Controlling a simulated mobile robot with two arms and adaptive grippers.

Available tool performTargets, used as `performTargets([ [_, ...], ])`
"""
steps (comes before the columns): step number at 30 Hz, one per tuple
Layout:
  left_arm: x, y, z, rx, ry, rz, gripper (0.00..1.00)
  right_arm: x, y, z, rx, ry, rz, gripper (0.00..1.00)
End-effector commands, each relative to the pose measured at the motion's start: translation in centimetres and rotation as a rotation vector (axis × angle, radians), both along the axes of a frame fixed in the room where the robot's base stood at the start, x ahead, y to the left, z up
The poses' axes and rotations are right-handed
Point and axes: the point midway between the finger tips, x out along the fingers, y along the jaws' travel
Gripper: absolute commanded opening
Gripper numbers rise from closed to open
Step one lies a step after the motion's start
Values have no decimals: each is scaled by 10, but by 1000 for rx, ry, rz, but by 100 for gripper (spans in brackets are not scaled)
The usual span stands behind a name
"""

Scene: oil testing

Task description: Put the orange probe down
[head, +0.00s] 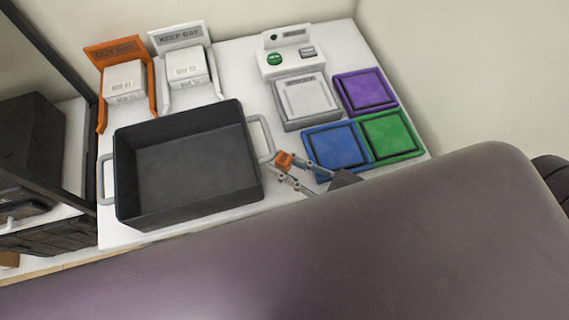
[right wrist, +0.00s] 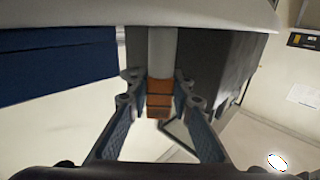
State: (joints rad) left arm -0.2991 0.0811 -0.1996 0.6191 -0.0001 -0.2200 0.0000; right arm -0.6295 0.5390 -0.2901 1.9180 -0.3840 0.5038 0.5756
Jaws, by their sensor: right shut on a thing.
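The orange probe (head: 284,160) is between the fingers of my right gripper (head: 283,169), just off the black bin's right handle in the head view. In the right wrist view the probe (right wrist: 159,105) shows as an orange block with a pale grey cylinder beyond it, and the fingers close on it from both sides. Whether the probe touches the table below cannot be told. My left gripper is in neither view.
A large black bin (head: 190,165) with grey handles stands left of my right gripper. Blue (head: 337,147), green (head: 391,135) and purple (head: 367,91) trays lie to the right. A white device (head: 288,60), grey plate (head: 307,101), orange OUT BAY (head: 116,52) and white KEEP BAY (head: 179,37) stand behind.

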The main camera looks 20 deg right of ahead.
Motion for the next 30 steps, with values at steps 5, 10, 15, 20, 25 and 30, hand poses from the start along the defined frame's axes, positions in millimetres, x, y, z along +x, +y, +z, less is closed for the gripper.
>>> performTargets([
  [5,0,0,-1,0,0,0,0,0,0,-2,1,-1,1,0],
  [10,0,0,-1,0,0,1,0,0,0,-2,0,0,1,36],
  [15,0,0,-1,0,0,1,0,0,0,-2,0,0,0,38],
  [20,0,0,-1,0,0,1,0,0,0,-2,0,0,0,38],
  [25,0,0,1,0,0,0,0,0,0,1,0,0,0,38],
  [30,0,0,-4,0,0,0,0,-12,-11,-3,-1,4,0,38],
])
